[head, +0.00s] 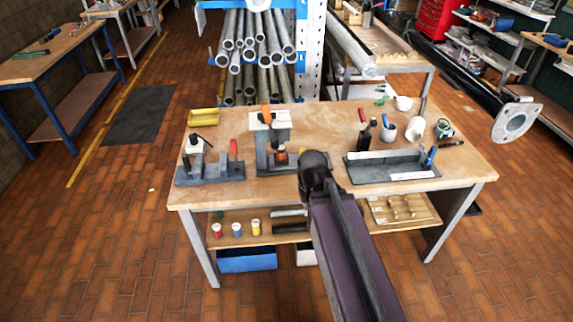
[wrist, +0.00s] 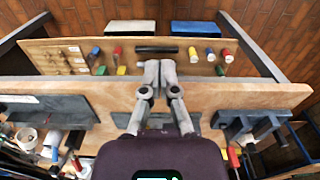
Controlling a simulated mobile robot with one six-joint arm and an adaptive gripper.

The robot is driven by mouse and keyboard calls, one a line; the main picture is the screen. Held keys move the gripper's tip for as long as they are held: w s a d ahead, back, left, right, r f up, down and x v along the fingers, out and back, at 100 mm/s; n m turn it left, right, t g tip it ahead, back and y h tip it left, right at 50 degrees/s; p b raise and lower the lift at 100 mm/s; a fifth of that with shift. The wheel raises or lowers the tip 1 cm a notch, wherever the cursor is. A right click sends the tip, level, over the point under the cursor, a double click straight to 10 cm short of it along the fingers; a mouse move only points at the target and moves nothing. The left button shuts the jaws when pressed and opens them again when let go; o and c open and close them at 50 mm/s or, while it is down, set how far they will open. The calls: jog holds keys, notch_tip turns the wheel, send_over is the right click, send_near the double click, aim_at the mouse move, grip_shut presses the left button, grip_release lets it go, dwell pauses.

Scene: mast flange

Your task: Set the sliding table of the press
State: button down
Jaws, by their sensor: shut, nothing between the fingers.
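The press (head: 262,150) stands at the middle of the workbench, with a grey base, a white head and an orange lever on top. An orange part (head: 281,157) sits low at its front; I cannot clearly tell the sliding table from the base. My arm's end is just right of the press in the head view and covers its right edge. My gripper (wrist: 159,70) is shut and empty in the wrist view, its fingertips over the bench's front edge. In that view my gripper body hides most of the press.
A grey clamp fixture (head: 207,172) stands left of the press, a grey angled plate fixture (head: 392,168) right of it. Cups, bottles and a yellow tray (head: 204,117) stand farther back. A lower shelf (head: 238,238) holds coloured jars. Bare wood (head: 220,195) shows along the front edge.

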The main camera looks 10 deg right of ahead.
dwell(0.4)
